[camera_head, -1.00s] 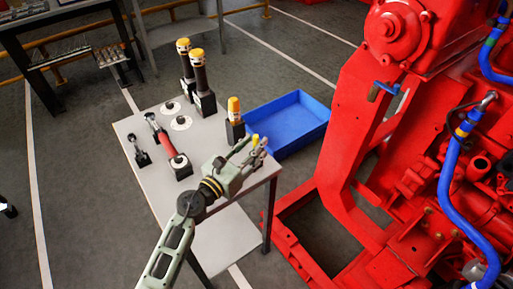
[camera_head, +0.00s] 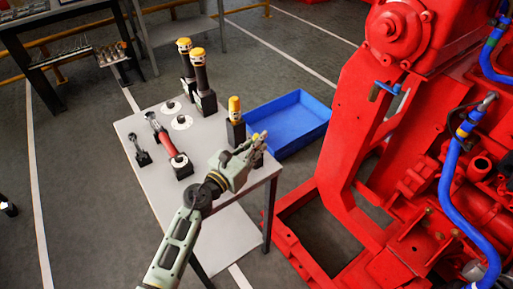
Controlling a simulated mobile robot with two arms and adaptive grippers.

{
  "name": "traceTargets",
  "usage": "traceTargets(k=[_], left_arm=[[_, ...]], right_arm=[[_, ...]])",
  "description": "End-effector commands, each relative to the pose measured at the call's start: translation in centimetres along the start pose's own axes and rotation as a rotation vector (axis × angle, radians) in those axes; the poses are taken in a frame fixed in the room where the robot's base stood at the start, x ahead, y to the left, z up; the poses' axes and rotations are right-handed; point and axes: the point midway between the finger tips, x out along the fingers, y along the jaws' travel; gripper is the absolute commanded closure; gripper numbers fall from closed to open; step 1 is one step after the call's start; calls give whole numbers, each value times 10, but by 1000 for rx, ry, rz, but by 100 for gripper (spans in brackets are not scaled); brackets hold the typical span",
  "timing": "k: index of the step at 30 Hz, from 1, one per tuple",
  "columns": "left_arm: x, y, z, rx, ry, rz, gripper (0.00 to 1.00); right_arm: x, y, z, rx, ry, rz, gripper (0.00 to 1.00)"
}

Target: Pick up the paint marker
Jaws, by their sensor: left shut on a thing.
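My left gripper (camera_head: 257,145) is at the near right corner of the grey table (camera_head: 215,172). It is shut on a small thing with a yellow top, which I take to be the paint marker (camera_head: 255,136). The fingers hide most of it, and only a bit of yellow shows between them. A dark block shows just below the fingers. I cannot tell whether the marker is clear of that block. My right gripper is not in view.
A yellow-topped item (camera_head: 235,106) stands in a black holder behind the gripper. Two tall dark yellow-topped tools (camera_head: 202,80) stand farther back. A red-handled tool (camera_head: 165,138) lies left. A blue bin (camera_head: 290,122) and red pumpset (camera_head: 345,150) are right.

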Motion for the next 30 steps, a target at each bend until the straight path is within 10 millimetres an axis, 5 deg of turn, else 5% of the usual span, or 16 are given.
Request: traceTargets(k=[5,19,30], left_arm=[[0,0,7,3,-1,0,100],[0,0,90,2,-2,-1,100],[0,0,100,0,-1,0,100]], right_arm=[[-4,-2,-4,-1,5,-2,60],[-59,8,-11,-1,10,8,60],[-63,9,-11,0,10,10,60]])
